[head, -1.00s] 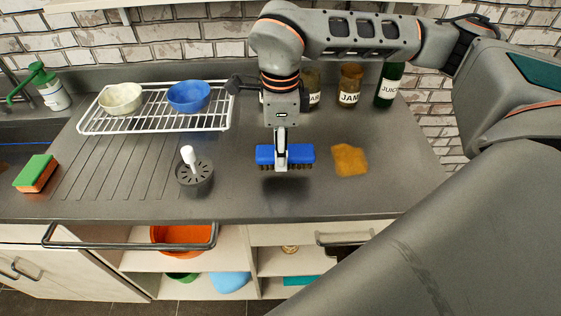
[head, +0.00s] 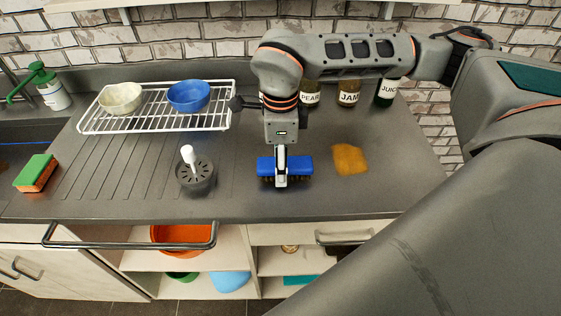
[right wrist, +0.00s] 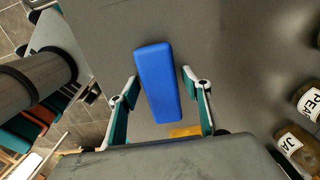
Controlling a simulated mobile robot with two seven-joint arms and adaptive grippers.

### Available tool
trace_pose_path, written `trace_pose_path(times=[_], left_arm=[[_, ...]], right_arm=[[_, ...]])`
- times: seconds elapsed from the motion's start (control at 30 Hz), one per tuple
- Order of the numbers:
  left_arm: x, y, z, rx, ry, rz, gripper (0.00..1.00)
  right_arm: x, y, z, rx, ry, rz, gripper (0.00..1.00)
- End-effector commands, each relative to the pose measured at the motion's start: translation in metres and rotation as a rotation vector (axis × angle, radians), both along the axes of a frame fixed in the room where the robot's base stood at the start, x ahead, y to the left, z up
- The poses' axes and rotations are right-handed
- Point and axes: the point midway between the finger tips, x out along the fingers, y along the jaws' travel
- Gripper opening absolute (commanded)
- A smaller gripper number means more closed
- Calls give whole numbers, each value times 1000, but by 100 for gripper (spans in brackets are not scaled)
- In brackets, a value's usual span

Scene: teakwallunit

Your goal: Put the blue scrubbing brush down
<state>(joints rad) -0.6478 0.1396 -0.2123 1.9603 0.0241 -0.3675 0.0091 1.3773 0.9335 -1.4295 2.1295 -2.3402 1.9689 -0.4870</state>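The blue scrubbing brush (head: 302,166) is on the dark worktop near its front edge, blue back up and bristles down. In the right wrist view the brush (right wrist: 158,84) lies between the two fingers of my right gripper (right wrist: 160,76). A gap shows between the brush and the right-hand finger; the left-hand finger is very close to it. In the head view my right gripper (head: 281,183) comes down over the brush, with one finger in front of its middle. The far finger is hidden there. My left gripper is not in view.
A yellow-brown cloth (head: 349,159) lies right of the brush. A grey holder (head: 196,180) with a white handle stands left. A white rack (head: 150,123) with two bowls is at back left, jars (head: 348,93) and a bottle (head: 387,90) behind. Worktop between holder and brush is clear.

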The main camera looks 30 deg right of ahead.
Motion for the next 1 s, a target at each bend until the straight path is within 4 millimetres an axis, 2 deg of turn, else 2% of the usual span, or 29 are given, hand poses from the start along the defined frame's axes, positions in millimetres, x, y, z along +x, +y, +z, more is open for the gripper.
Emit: trace_pose_path(times=[0.23,0.63,0.8,1.0], left_arm=[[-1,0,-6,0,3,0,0],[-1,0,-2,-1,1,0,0],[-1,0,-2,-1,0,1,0],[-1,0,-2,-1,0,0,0]], right_arm=[[0,0,-1,1,-1,-1,48],[-3,1,64,0,-4,-1,48],[-3,1,77,0,-2,-1,48],[-4,2,78,0,0,0,48]])
